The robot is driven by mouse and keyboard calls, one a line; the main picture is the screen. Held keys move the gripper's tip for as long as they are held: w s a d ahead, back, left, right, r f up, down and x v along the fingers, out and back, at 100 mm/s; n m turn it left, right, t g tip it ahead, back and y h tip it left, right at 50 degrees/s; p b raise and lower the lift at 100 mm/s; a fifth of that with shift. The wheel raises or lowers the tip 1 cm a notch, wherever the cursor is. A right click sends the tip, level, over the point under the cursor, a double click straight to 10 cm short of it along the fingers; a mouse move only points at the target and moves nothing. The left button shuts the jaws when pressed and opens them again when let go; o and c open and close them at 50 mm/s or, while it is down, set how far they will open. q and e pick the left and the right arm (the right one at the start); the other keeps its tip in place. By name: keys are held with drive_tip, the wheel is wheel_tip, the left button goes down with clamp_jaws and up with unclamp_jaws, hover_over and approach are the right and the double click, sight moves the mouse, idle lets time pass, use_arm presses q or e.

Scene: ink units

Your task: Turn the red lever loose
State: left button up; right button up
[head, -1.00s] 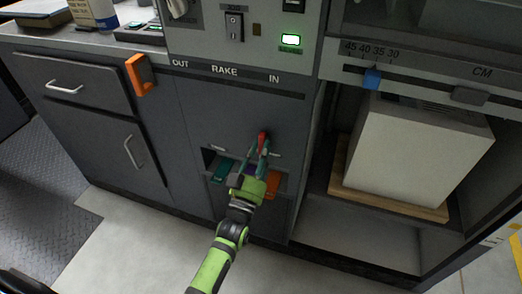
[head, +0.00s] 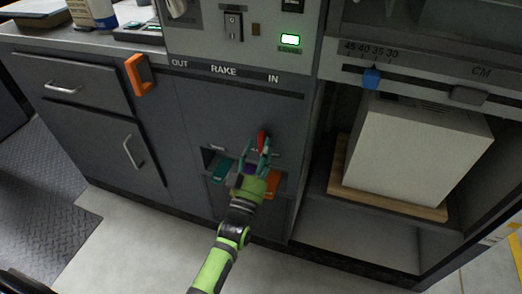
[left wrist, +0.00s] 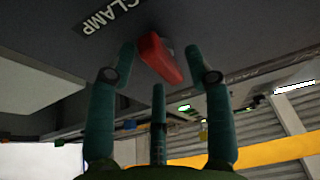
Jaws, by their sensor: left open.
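The red lever (head: 261,139) sits on the grey front panel below the RAKE label, above a recessed slot. My left gripper (head: 259,155) is at the lever, its teal fingers open. In the left wrist view the red lever (left wrist: 160,59) lies between the tips of the open fingers (left wrist: 165,65), beside a CLAMP label (left wrist: 108,15). I see gaps at both sides there, and cannot tell whether any finger touches it. My right gripper is not in view.
Below the lever, a slot holds a teal unit (head: 222,171) and an orange unit (head: 272,184). An orange handle (head: 140,75) juts out at the left. A pale block (head: 415,150) stands on a wooden board (head: 390,198) in the bay at right.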

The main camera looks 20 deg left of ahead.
use_arm(q)
drive_tip(key=shift+s, duration=0.1)
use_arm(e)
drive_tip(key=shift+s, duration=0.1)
use_arm(q)
drive_tip(key=v, duration=1.1)
drive_tip(key=shift+s+f, duration=0.2)
drive_tip(key=shift+s, duration=0.15)
